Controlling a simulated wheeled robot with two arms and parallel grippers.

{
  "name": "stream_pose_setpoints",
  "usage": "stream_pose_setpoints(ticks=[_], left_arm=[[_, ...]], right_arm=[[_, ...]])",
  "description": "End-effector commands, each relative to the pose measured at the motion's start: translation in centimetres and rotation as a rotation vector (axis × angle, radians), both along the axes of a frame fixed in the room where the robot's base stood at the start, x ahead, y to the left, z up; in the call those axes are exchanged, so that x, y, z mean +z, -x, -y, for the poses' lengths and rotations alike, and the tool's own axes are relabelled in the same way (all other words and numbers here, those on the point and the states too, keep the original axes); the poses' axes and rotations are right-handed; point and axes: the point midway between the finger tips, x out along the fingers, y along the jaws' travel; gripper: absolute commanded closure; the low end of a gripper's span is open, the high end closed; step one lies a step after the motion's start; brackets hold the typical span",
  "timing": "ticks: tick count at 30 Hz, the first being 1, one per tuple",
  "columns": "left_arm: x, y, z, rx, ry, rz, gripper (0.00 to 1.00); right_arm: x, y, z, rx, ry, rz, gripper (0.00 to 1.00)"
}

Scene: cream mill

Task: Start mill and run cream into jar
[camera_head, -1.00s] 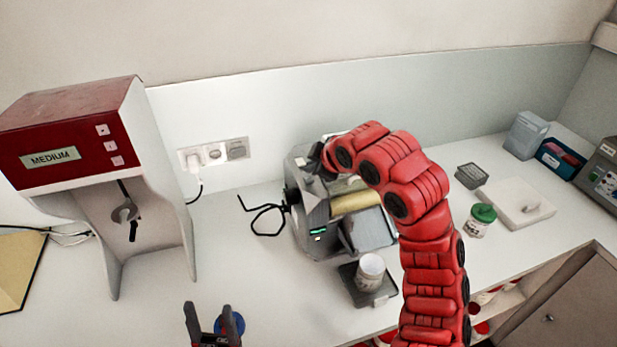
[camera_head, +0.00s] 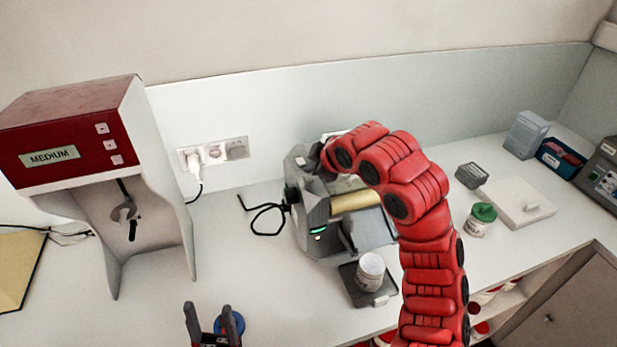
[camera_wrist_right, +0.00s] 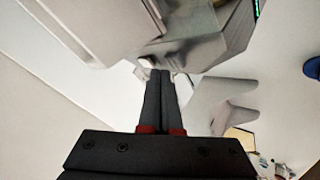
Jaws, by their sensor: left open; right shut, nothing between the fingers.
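The mill (camera_head: 318,218) stands mid-bench with a green lit display and a yellowish roller (camera_head: 355,201). An open white jar (camera_head: 370,270) stands on a dark tray (camera_head: 351,285) below the mill's sloping front plate (camera_head: 371,230). My right arm crosses in front of the mill, and its gripper is hidden behind the arm in the head view. In the right wrist view, the right gripper (camera_wrist_right: 162,75) is shut and empty, its tips close to the mill's housing (camera_wrist_right: 205,50). My left gripper (camera_head: 208,312) is open and empty at the bottom, near a blue round thing.
A red and grey machine labelled MEDIUM (camera_head: 70,150) stands at the left. A green-lidded jar (camera_head: 480,219), a white slab (camera_head: 516,202) and boxes (camera_head: 525,135) are on the right. Wall sockets (camera_head: 213,153) and a black cable (camera_head: 265,218) are behind.

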Motion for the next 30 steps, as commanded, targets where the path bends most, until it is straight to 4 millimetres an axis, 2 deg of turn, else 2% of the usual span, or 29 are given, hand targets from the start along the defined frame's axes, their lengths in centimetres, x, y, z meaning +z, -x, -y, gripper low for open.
stream_pose_setpoints(ticks=[3,30], left_arm=[[-0.6,0.0,0.0,0.0,0.0,0.0,0.4],[-1.03,0.0,0.0,0.0,0.0,0.0,0.4]], right_arm=[[-0.59,-0.01,0.04,-0.001,0.0,0.001,1.0],[-1.18,0.0,0.05,-0.001,0.0,-0.001,1.0]])
